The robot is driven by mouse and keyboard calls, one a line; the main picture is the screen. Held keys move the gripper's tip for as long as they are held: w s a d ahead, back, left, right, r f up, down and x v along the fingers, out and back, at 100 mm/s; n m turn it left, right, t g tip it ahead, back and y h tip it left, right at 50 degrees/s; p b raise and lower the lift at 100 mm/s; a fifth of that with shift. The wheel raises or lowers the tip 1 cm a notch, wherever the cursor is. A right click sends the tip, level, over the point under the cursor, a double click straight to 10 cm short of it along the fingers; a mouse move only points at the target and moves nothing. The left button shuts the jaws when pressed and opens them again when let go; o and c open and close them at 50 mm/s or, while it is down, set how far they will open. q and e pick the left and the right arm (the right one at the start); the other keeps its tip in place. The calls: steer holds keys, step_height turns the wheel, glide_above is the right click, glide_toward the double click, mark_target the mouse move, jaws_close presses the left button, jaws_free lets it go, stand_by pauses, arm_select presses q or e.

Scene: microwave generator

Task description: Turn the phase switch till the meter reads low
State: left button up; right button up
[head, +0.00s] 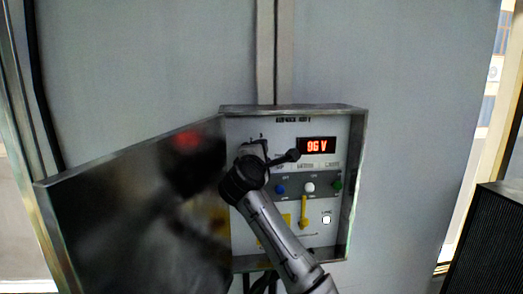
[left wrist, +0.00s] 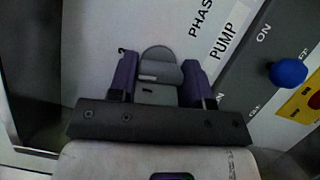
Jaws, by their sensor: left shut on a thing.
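The phase switch (left wrist: 160,62) is a round grey knob in the left wrist view, next to labels starting "PHAS" and reading "PUMP". My left gripper (left wrist: 160,82) has a dark finger on each side of the knob and is shut on it. In the head view, my left gripper (head: 254,150) is at the upper left of the panel and hides the switch. The meter (head: 317,145) shows red digits ending in "V"; they look like "06" or "96", and I cannot tell which. My right gripper is not in view.
The metal control box (head: 357,190) hangs on a grey wall, its door (head: 130,215) swung open to the left. The panel has a blue knob (head: 280,189), a white knob (head: 309,187), a green knob (head: 338,184) and a yellow lever (head: 304,212). A dark ribbed unit (head: 490,240) stands at right.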

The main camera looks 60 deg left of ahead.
arm_select(q)
steer(key=shift+r+m+p, duration=0.1)
steer(key=shift+m+p, duration=0.35)
steer(key=shift+m, duration=0.65)
steer(key=o, duration=0.9)
steer(key=b+v, duration=0.1)
steer(key=v, duration=0.3)
steer(key=b+v, duration=0.1)
steer(key=v, duration=0.4)
steer(key=b+v, duration=0.2)
steer(key=v, duration=0.3)
steer(key=shift+r, duration=0.4)
steer(key=shift+a, duration=0.1)
